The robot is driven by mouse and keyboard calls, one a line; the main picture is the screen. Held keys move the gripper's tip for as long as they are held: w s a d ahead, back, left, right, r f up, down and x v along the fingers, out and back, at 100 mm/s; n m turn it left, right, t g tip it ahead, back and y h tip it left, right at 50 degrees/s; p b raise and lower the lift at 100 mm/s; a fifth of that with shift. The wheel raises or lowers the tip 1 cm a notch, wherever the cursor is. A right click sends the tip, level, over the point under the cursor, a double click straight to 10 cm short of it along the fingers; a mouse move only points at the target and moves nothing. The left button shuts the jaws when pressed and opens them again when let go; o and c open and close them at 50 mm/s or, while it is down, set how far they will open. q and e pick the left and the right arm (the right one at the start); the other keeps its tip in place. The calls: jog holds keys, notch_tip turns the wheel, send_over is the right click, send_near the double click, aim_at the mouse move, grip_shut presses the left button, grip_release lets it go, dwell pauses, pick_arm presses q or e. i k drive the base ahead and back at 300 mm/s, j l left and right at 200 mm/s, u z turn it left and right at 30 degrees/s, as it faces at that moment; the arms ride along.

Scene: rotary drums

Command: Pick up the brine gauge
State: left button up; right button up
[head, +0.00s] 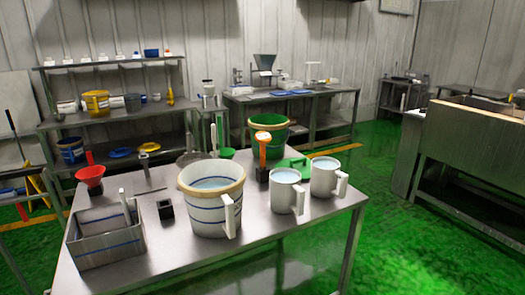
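No thing carries a readable label, so I cannot say for sure which is the brine gauge. A likely one is the upright orange tool with a pale rounded top (263,146), standing in a dark holder at the back of the steel table (178,257). Another slim upright tool with a grey head (144,158) stands at the back left of the table. A large cream bucket with blue bands and a white handle (211,206) holds pale liquid in front of the orange tool. Neither of my grippers shows in the head view.
Two white jugs (286,192) (325,177) stand right of the bucket, near a green lid (293,165). On the left are a metal box (105,240), a small black cup (165,209) and a red funnel (90,176). A green bucket (269,133) stands behind. The front right tabletop is clear.

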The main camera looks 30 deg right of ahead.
aim_at(264, 138)
jog(key=z, duration=0.95)
